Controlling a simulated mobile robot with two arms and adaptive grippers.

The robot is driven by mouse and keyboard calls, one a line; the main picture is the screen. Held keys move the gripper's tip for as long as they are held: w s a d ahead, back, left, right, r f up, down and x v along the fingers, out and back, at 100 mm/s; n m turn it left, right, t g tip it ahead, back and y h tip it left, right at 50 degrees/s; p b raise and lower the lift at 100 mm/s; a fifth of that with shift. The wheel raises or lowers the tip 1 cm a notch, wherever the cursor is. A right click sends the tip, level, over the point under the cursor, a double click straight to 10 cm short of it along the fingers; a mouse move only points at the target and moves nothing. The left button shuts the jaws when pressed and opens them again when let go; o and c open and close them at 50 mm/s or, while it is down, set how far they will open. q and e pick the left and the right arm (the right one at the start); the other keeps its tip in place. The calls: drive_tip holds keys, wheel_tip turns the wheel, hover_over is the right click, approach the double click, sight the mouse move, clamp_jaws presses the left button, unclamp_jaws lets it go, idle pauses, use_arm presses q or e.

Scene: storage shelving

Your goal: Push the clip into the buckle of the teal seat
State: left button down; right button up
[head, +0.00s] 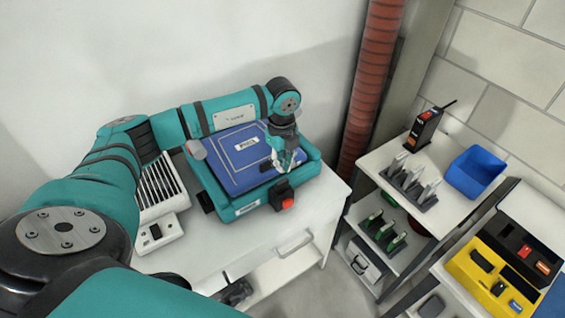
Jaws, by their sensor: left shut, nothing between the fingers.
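The teal seat (213,188) lies on a white table, with a blue pad (225,155) inside its raised teal rim. A black buckle with a red button (287,203) sits at the front right edge of the seat. My left gripper (284,167) reaches over the right part of the seat, above and behind the buckle. Its fingers are shut with nothing between them. A small dark piece (266,166) shows on the pad just left of the fingers; I cannot tell whether it is the clip. My right gripper is not in view.
A white vented unit (160,190) stands left of the seat. The white table (215,256) has bare room in front. At right are a shelf cart (378,160) with a blue bin (475,172), a black radio (424,131) and a yellow tray (466,263). A red pipe (376,75) rises behind.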

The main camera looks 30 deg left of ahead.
sight(281, 183)
use_arm(q)
wheel_tip(281, 183, down, 5)
drive_tip(key=b, duration=0.3)
drive_tip(key=shift+f, duration=0.1)
drive_tip(key=shift+s+d+f+b, duration=0.1)
drive_tip(key=shift+f+b, duration=0.3)
drive_tip(key=shift+s+f, duration=0.15)
drive_tip(key=shift+f, duration=0.1)
idle(0.4)
drive_tip(key=r+p, duration=0.2)
drive_tip(key=r, duration=0.1)
drive_tip(key=shift+w, duration=0.2)
drive_tip(key=shift+r, duration=0.15)
wheel_tip(281, 183, up, 11)
drive_tip(key=shift+r, duration=0.2)
idle(0.5)
